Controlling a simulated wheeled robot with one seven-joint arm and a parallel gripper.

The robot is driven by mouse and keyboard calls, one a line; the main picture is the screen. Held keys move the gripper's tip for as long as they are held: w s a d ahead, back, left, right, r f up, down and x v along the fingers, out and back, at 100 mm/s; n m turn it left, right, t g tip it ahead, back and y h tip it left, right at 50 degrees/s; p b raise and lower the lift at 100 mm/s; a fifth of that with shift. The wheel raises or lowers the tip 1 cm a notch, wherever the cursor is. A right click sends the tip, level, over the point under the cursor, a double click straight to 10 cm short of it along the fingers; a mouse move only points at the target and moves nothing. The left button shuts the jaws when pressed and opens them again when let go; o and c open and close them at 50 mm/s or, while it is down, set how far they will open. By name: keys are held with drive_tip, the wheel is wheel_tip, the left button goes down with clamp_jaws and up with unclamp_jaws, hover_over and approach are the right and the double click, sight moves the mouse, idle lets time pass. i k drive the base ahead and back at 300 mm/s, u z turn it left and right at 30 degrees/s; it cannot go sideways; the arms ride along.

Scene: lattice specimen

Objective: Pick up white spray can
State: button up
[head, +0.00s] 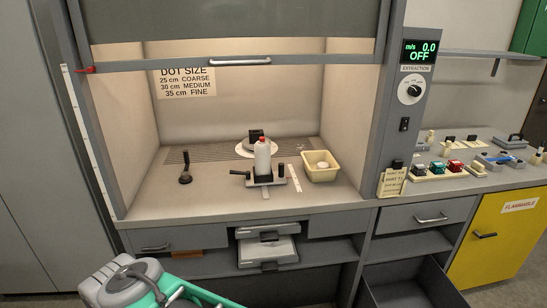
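A white spray can (263,158) with a red top stands upright inside the fume hood, near the middle of its floor. Its lower part sits at a grey holder (265,181) with black knobs on both sides; I cannot tell whether the holder grips it. A round white disc and a dark block stand just behind the can and are partly hidden by it. Part of my arm, teal and grey, shows at the bottom left, low in front of the cabinet and well apart from the can. My gripper's fingers are not in view.
The hood's sash (212,61) is raised, leaving the front open. A cream tub (309,173) stands right of the can, and a black-handled tool (185,168) stands to its left. Below, a drawer (411,290) is pulled out. Several small items crowd the right bench.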

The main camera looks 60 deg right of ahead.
sight(262, 149)
drive_tip(key=z, duration=0.85)
drive_tip(key=i, duration=1.15)
drive_tip(key=z, duration=0.3)
